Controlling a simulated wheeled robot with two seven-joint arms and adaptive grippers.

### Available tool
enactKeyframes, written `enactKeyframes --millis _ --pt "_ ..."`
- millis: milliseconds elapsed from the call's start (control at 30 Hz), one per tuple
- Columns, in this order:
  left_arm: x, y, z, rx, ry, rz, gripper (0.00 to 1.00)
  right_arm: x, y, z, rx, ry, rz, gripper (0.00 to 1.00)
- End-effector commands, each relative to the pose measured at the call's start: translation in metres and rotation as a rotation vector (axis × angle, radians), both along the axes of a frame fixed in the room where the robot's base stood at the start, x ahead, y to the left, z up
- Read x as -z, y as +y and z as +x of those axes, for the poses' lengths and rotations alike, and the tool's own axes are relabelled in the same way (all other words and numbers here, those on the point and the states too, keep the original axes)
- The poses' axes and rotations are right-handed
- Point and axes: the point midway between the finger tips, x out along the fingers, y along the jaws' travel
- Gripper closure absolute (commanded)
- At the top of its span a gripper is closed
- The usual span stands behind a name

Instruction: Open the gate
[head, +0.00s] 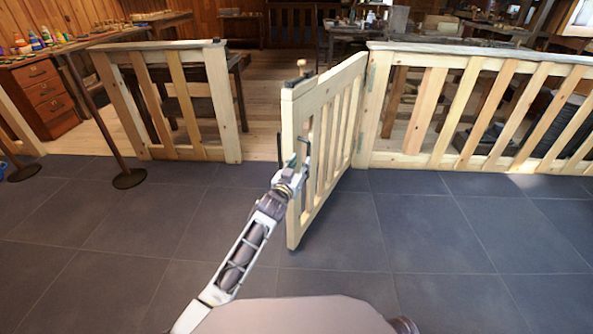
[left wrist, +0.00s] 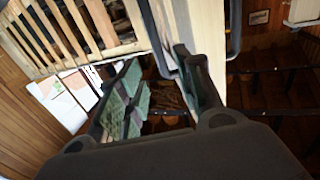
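The pale wooden gate (head: 327,135) stands swung out toward me, at an angle to the fence line. Its hinged side is at the right fence post, and a wooden knob tops its free end. A dark handle (head: 280,148) shows at the free end; dark handle bars (left wrist: 154,38) also show on both sides of the gate edge (left wrist: 198,30) in the left wrist view. My left gripper (head: 298,165) is at the gate's free end, by the handle. In the left wrist view its fingers (left wrist: 165,95) are apart; I cannot tell whether they touch the handle. My right gripper is out of view.
Fence panels stand left (head: 170,100) and right (head: 470,105) of the gateway. A wood-floored passage (head: 262,105) lies between the left panel and the gate. Dark stanchions (head: 128,178) stand at the left. The tiled floor in front is clear.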

Motion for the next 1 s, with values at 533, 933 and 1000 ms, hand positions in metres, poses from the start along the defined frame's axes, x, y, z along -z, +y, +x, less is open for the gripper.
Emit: enactKeyframes --millis 533,933,1000 --pt "0.000 0.011 -0.025 0.000 0.001 -0.001 0.65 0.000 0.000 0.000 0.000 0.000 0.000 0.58" --pt "0.006 0.011 -0.026 0.000 0.007 0.000 0.85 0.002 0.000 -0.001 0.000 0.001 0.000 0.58" --pt "0.013 0.011 -0.029 0.000 0.015 0.000 0.94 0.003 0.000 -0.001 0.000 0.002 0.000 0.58"
